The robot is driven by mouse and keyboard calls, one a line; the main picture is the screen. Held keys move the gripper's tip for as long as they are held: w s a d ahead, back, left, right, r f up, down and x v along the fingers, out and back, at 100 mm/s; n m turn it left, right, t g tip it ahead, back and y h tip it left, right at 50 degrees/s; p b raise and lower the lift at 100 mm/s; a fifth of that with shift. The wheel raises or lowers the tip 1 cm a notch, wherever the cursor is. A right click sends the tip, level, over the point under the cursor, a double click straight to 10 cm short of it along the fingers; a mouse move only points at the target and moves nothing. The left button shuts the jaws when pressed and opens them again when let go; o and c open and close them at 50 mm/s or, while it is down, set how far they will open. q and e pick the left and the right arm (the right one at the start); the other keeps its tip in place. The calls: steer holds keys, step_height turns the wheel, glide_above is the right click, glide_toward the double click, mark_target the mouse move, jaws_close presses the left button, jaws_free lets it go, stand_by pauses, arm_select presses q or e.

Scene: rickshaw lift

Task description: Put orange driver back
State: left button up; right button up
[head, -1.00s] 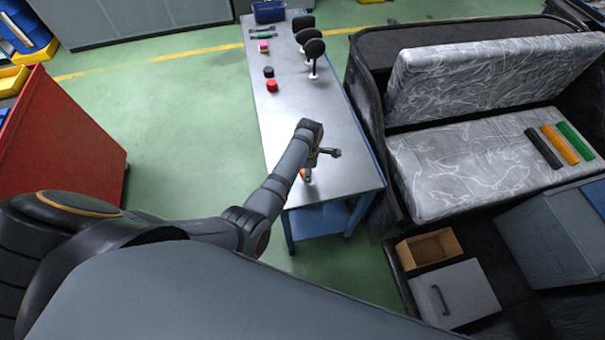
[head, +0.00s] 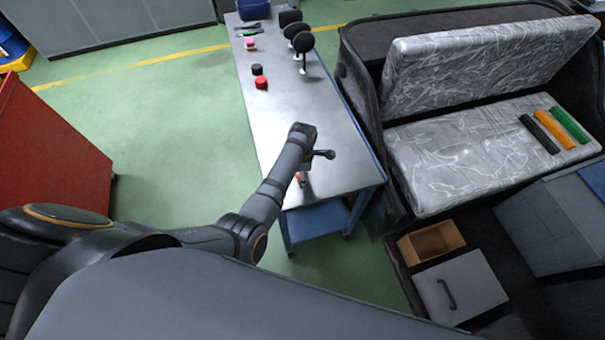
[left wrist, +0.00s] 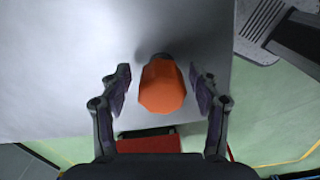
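The orange driver shows in the left wrist view as a faceted orange handle (left wrist: 162,87), seen nearly end-on over the metal bench top. My left gripper (left wrist: 160,82) has its two fingers spread on either side of the handle, with a visible gap at each side. In the head view a small orange patch (head: 298,177) shows below the left wrist near the bench's front end. My arm covers much of the left gripper (head: 303,180) there. The driver's shaft is hidden. My right gripper is in neither view.
The metal bench (head: 330,150) holds a red knob (head: 261,83), a black knob (head: 257,69), a pink item (head: 250,46), dark and green hand tools (head: 250,32) and round black stands (head: 303,41). A padded seat (head: 480,150) with coloured rolls stands right. A red cabinet (head: 50,150) stands left.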

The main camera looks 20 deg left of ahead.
arm_select(q)
steer(key=shift+r, duration=0.1)
step_height(320, 180, up, 10)
steer(key=p, duration=1)
steer(key=shift+d+r, duration=0.1)
steer(key=shift+r, duration=0.95)
